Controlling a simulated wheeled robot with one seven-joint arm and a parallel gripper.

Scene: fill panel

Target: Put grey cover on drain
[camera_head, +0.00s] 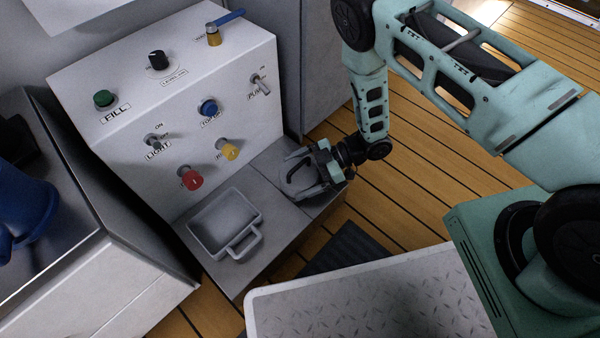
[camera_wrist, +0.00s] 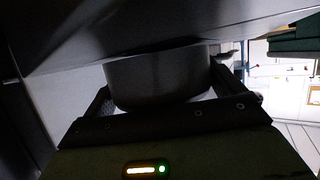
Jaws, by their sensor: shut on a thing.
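My gripper (camera_head: 293,177) is at the right end of the grey ledge below the panel, low over its surface. Its fingers are shut on a round grey piece, which looks like the grey cover (camera_wrist: 158,76). In the wrist view the piece sits between both fingers, with its curved side facing the palm. In the head view it is dark and partly hidden by the fingers, and I cannot tell whether it touches the ledge. I cannot make out a drain opening; it may be hidden under the gripper.
A grey rectangular tray with a handle (camera_head: 246,247) is on the ledge to the left of my gripper. The white panel (camera_head: 125,130) behind carries a green button (camera_head: 104,98), red knob (camera_head: 191,180), yellow knob (camera_head: 229,150) and switches. A white patterned surface (camera_head: 380,300) is in front.

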